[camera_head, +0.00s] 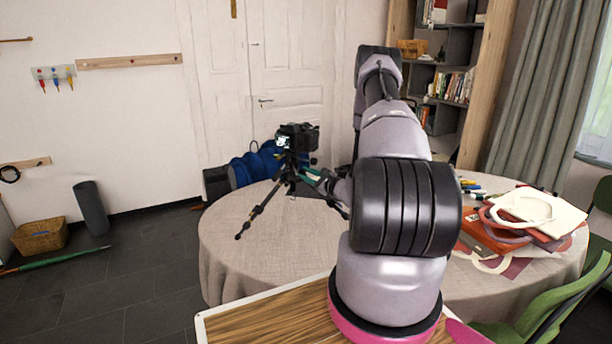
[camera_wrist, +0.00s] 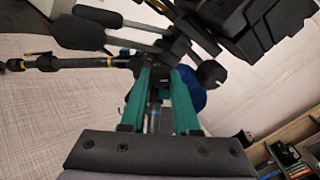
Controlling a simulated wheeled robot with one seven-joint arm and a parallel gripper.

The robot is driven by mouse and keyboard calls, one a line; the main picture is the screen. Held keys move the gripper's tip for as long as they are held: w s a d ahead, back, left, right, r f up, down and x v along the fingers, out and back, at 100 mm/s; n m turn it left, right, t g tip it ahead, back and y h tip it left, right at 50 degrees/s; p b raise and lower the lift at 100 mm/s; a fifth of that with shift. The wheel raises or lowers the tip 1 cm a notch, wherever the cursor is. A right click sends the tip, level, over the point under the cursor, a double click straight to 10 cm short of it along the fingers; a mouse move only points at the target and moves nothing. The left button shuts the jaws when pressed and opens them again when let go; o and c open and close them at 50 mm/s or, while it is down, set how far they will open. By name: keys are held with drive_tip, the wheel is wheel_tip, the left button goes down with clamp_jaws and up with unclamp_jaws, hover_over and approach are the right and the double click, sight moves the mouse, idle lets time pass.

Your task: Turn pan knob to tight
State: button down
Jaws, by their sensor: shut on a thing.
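A black camera (camera_head: 298,137) sits on top of a small tripod (camera_head: 262,208), which stands with spread legs on the round table. In the wrist view the camera (camera_wrist: 255,25) is at upper right and the tripod's dark head and legs (camera_wrist: 90,62) are at upper left. My gripper (camera_head: 308,172) reaches the tripod head from the right. Its two green fingers (camera_wrist: 166,68) are shut on a small dark part just below the camera, which looks like the pan knob; the fingertips mostly hide it. A round black knob (camera_wrist: 211,73) shows just right of the fingers. The knob's tightness cannot be seen.
The round table (camera_head: 225,245) has a grey cloth, clear around the tripod. Papers and a red folder (camera_head: 480,235) lie at its right side. A wooden board (camera_head: 265,325) is in front. A green chair (camera_head: 540,310) stands at lower right. A blue rolled item (camera_head: 255,165) is behind the tripod.

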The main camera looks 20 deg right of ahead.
drive_tip(key=m, duration=0.5)
drive_tip(key=shift+m, duration=0.3)
idle(0.4)
drive_tip(key=c, duration=0.9)
unclamp_jaws()
drive_tip(key=v, duration=1.1)
drive_tip(key=shift+o, duration=1.3)
drive_tip(key=shift+s+a, duration=0.1)
